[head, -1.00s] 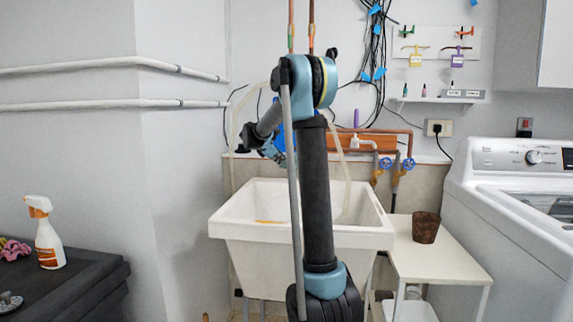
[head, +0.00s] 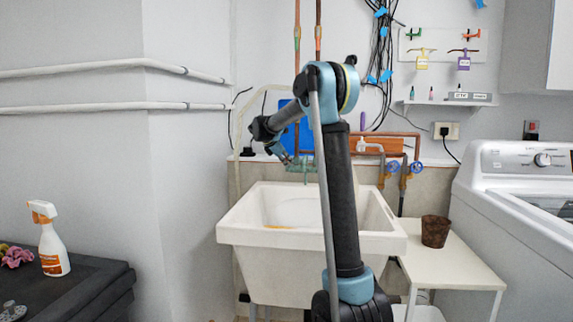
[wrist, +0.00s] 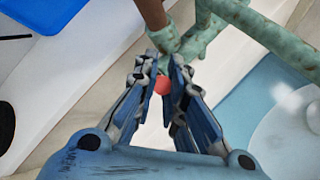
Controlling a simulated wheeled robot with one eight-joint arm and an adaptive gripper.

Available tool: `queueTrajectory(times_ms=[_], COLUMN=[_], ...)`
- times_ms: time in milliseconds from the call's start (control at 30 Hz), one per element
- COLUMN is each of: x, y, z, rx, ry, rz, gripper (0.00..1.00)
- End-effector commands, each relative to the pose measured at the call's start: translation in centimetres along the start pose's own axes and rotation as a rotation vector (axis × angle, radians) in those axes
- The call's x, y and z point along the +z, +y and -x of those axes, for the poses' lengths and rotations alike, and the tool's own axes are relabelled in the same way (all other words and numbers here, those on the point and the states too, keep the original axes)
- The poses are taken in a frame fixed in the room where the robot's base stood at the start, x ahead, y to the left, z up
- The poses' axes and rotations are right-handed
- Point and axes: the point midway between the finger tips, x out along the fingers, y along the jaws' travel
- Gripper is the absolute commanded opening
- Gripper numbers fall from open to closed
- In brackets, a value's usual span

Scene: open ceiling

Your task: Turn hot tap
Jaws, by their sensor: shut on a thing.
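The hot tap (wrist: 162,84) shows in the wrist view as a round red piece between my fingers, on a weathered green faucet body (wrist: 205,30). My gripper (wrist: 160,72) is shut on it, with one finger on either side. The fingers hide part of the tap. In the head view the green faucet (head: 303,164) stands at the back of the white sink, and my gripper (head: 287,160) is at its left end. The tap itself is too small to make out there.
The white sink (head: 245,236) lies below my arm. A blue panel (wrist: 42,14) stands behind the faucet. Blue-handled valves (head: 393,167) and copper pipes are to the right. A brown pot (head: 435,231) stands on the side table, beside the washing machine (head: 515,225).

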Motion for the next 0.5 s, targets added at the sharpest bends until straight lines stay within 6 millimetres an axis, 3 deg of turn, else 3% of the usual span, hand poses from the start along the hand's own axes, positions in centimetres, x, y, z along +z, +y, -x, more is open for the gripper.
queueTrajectory(times_ms=[33, 100, 500], x=[0.30, 0.25, 0.04], y=[0.26, 0.24, 0.14], z=[-0.10, -0.07, 0.43], rx=[0.005, 0.004, 0.004], ry=[-0.005, -0.005, -0.002], rz=[0.000, 0.000, 0.001], gripper=[0.17, 0.31, 0.31])
